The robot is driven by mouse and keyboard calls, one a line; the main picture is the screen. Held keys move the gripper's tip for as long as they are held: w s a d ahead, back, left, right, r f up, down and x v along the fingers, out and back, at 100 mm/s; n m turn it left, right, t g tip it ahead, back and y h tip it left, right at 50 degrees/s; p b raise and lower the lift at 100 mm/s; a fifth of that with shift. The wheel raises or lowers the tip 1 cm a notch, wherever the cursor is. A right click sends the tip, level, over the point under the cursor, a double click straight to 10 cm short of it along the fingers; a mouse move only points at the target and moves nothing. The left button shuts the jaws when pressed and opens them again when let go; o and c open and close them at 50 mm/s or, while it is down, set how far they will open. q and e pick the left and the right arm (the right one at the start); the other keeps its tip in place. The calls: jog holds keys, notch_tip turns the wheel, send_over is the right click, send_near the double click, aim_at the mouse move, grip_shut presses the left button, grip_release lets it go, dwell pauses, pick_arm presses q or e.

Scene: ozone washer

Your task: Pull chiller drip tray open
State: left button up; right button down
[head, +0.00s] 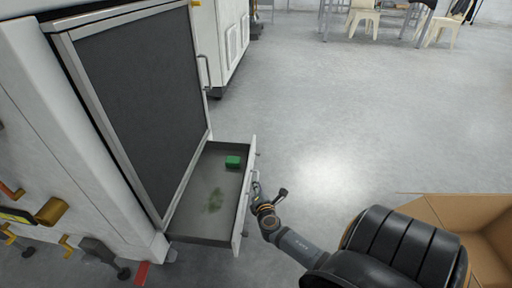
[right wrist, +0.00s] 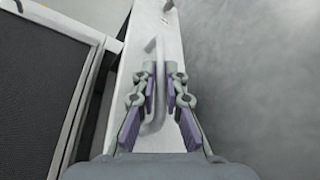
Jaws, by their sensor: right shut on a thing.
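The chiller drip tray (head: 190,222) is pulled out below the dark front panel of the chiller (head: 140,95). A green block (head: 233,161) and a greenish stain lie on its floor. My right gripper (head: 256,194) is at the outer face of the tray front. In the right wrist view the gripper (right wrist: 160,72) has its fingers on both sides of the bar handle (right wrist: 154,110) and is shut on it. The white tray front (right wrist: 127,95) runs beneath the fingers. My left gripper is not in view.
An open cardboard box (head: 430,212) stands at the lower right, beside my right arm. The grey floor (head: 340,110) right of the tray is clear. White chairs (head: 362,18) and a table are far back.

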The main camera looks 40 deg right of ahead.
jog(key=c, duration=1.4)
grip_release()
jog(key=v, duration=1.2)
jog(key=shift+a, duration=0.1)
